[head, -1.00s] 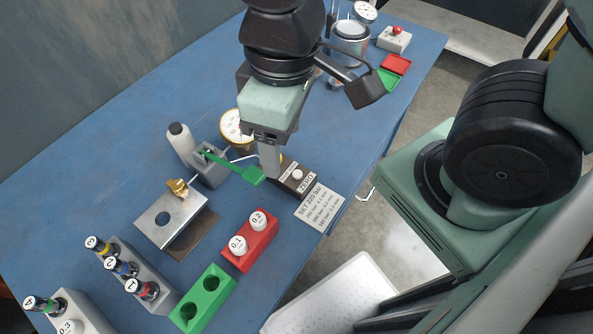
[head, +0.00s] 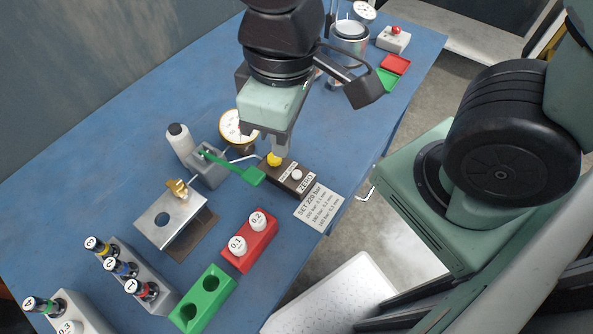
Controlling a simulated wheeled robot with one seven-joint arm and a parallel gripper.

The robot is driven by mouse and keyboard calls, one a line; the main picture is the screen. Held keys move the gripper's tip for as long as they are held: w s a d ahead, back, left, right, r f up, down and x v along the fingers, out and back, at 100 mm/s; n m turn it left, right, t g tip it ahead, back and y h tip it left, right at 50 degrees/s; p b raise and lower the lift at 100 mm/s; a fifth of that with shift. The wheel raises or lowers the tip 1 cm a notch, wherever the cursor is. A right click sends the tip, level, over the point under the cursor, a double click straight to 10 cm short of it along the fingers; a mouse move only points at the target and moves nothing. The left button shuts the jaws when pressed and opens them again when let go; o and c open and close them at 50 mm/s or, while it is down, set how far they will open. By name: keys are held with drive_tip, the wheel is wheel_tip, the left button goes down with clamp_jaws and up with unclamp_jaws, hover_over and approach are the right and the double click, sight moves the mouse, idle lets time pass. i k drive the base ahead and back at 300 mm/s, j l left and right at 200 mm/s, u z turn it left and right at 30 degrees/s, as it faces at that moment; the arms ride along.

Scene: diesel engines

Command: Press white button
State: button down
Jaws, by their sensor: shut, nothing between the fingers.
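The white button (head: 297,174) sits on the right part of a dark brown box (head: 287,181), beside a label that reads ZERO. A yellow button (head: 274,159) sits on the left part of the same box. My gripper (head: 280,149) is shut and empty. Its tips appear just above and behind the yellow button, up and left of the white button. The white button is in plain view, and I see no contact with it.
A green lever (head: 236,168) and a round gauge (head: 237,126) stand left of the box. A printed card (head: 319,207) lies right of it. A red block (head: 250,241) with weights and a green block (head: 203,298) are in front.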

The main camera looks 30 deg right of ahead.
sight(296, 174)
drive_tip(key=k+j+z, duration=0.5)
drive_tip(key=k, duration=0.35)
drive_tip(key=j, duration=0.1)
